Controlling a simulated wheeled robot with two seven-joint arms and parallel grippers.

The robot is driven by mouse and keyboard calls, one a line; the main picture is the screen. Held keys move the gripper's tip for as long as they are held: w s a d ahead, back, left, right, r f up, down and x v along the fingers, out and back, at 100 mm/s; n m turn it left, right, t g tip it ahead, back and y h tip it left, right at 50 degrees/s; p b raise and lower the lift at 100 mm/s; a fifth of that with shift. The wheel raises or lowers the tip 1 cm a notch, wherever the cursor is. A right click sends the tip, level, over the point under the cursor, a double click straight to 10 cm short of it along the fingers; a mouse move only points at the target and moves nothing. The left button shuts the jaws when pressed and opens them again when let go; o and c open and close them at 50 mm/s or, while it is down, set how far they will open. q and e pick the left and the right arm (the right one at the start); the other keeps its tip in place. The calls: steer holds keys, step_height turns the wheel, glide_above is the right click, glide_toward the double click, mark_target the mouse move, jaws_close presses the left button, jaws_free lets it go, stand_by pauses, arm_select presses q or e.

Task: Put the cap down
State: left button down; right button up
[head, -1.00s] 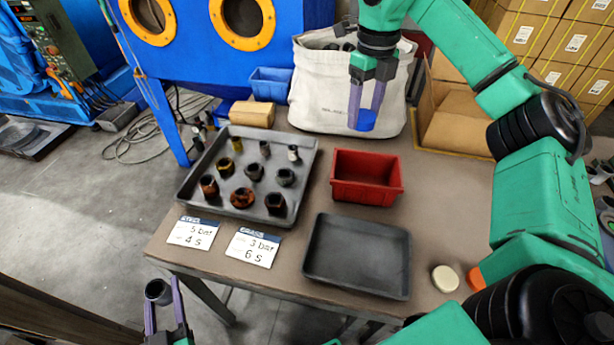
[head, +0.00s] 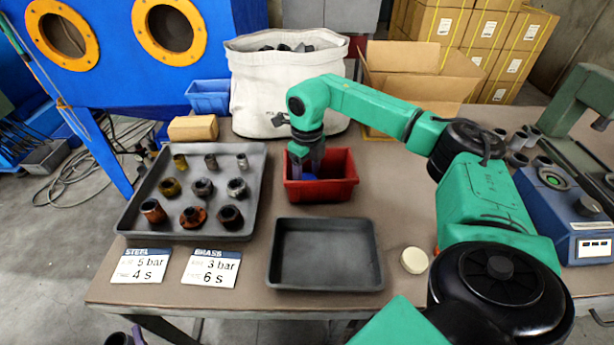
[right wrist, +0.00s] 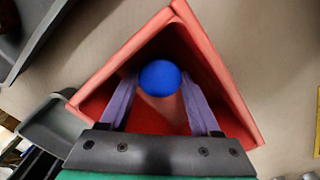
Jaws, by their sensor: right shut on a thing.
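The cap is a round blue piece (right wrist: 160,78). My right gripper (right wrist: 160,92) is shut on it, one purple finger on each side, inside the red bin (right wrist: 232,85). In the head view the red bin (head: 322,190) stands behind the black tray, and my right gripper (head: 306,172) reaches down into it at its left side. Only a little of the blue cap (head: 306,183) shows there. Whether the cap touches the bin floor cannot be told. Of my left gripper, only a purple finger (head: 138,336) shows at the bottom edge, beside a dark cup-shaped part (head: 118,339).
An empty black tray (head: 325,284) lies in front of the bin. A grey tray (head: 250,222) with several fittings is at left, with two label cards before it. A white sack (head: 285,85) stands behind. A cream disc (head: 414,260) lies right of the black tray.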

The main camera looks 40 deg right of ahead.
steer(key=o, duration=1.4)
steer(key=shift+f, duration=0.1)
step_height(320, 180, up, 12)
steer(key=shift+r, duration=0.2)
